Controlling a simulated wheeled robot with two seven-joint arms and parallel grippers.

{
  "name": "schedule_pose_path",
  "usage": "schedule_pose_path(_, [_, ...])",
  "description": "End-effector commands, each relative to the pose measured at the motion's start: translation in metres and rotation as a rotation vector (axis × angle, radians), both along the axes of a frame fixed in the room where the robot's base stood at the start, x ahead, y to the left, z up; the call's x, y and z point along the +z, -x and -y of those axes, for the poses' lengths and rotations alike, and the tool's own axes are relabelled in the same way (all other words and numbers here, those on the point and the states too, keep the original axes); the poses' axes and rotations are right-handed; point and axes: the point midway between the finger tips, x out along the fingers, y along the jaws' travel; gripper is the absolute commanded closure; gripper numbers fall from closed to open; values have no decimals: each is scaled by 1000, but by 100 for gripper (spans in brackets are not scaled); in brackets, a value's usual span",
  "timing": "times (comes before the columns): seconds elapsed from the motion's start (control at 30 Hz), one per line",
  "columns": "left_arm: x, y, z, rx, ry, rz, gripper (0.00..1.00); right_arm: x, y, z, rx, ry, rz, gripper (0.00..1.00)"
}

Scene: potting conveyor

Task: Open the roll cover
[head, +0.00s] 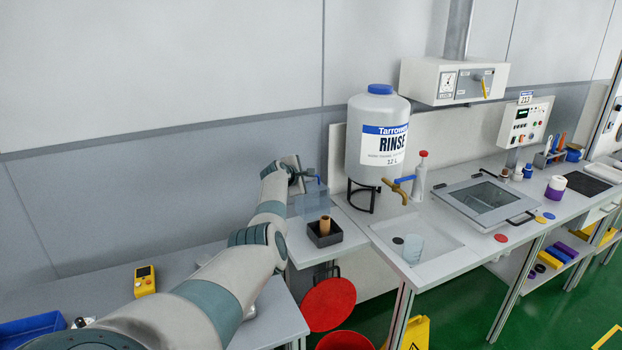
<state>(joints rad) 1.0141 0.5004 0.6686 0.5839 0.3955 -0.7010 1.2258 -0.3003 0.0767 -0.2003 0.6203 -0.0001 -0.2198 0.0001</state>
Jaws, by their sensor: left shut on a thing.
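A clear, blue-tinted box-like cover (313,204) shows left of the rinse tank, with a small blue part at its top. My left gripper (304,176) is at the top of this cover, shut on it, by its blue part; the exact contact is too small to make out. A brown roll (324,225) stands upright in a dark square tray (333,238), just in front of and below the cover. I cannot tell whether the cover's lower edge touches the bench. My right gripper is out of view.
A white rinse tank (378,110) on a black stand, with a brass tap (396,191), stands close to the right. A framed glass lid (486,198) lies further right. A yellow device (145,281) lies at left.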

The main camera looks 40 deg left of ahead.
Motion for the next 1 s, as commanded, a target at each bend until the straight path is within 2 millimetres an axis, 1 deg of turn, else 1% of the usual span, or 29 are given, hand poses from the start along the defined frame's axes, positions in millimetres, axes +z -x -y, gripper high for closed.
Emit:
schedule_pose_path(0.03, [13, -2, -6, 9, -8, 21, 100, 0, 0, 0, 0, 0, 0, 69])
schedule_pose_path(0.27, [12, -2, -9, 11, -11, 23, 100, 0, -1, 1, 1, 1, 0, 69])
schedule_pose_path(0.63, [12, -2, -9, 12, -12, 24, 100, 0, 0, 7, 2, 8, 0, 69])
schedule_pose_path(0.7, [12, -2, -9, 12, -12, 24, 81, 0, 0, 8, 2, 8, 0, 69])
schedule_pose_path(0.73, [12, -2, -9, 12, -12, 24, 74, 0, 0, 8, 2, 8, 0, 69])
schedule_pose_path(1.0, [8, -2, -7, 8, -8, 19, 74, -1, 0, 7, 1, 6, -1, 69])
